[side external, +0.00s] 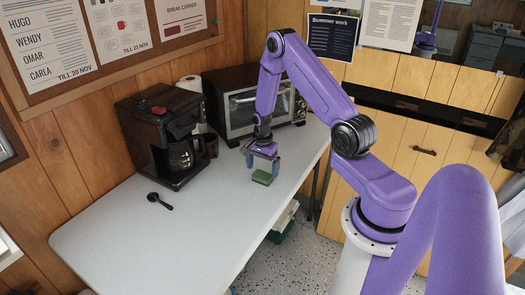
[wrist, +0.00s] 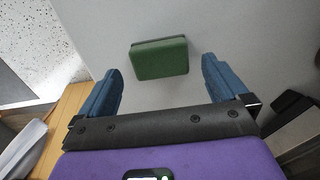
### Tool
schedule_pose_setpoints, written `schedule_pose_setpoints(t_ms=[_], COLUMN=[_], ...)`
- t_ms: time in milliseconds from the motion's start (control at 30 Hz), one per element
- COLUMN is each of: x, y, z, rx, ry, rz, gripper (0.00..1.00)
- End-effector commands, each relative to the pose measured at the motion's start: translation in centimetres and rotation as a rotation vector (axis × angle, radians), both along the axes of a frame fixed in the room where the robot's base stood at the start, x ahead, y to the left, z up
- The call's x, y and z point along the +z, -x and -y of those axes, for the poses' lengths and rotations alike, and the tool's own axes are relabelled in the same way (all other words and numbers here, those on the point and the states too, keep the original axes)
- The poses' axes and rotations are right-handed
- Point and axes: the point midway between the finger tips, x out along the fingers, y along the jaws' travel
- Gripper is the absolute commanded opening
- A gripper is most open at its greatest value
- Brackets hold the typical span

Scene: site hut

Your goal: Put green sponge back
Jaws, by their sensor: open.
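The green sponge (side external: 262,177) lies flat on the white table (side external: 150,240), near its right-hand edge and in front of the toaster oven. In the wrist view the sponge (wrist: 159,58) shows as a green block with a darker side, a little beyond the fingertips and roughly midway between them. My gripper (side external: 262,165) is above the sponge, pointing down, with its blue fingers apart. In the wrist view my gripper (wrist: 160,75) is open with nothing between its fingers. I cannot tell the exact height of the fingertips over the sponge.
A coffee maker (side external: 155,130) with a glass jug stands at the back left, beside a paper roll (side external: 190,84). The toaster oven (side external: 240,105) is behind my gripper. A black scoop (side external: 159,200) lies front left. The table's front and middle are clear.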

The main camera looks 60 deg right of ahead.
Motion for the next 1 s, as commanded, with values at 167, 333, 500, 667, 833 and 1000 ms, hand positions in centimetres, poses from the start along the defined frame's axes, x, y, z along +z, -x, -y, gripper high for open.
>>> schedule_pose_setpoints(t_ms=[167,333,500,667,833,1000], x=[3.1,5.9,7.9,8.9,10.2,13.1], y=[-0.1,-0.1,-0.1,0.0,-0.5,-0.7], z=[0.0,0.0,0.0,0.0,-2.0,-7.5], rx=[-0.001,-0.001,0.000,0.002,0.106,0.405], ry=[0.002,0.002,0.001,0.001,0.002,0.004], rz=[0.004,0.004,0.003,0.001,0.003,0.009], gripper=[1.00,1.00,1.00,1.00,1.00,1.00])
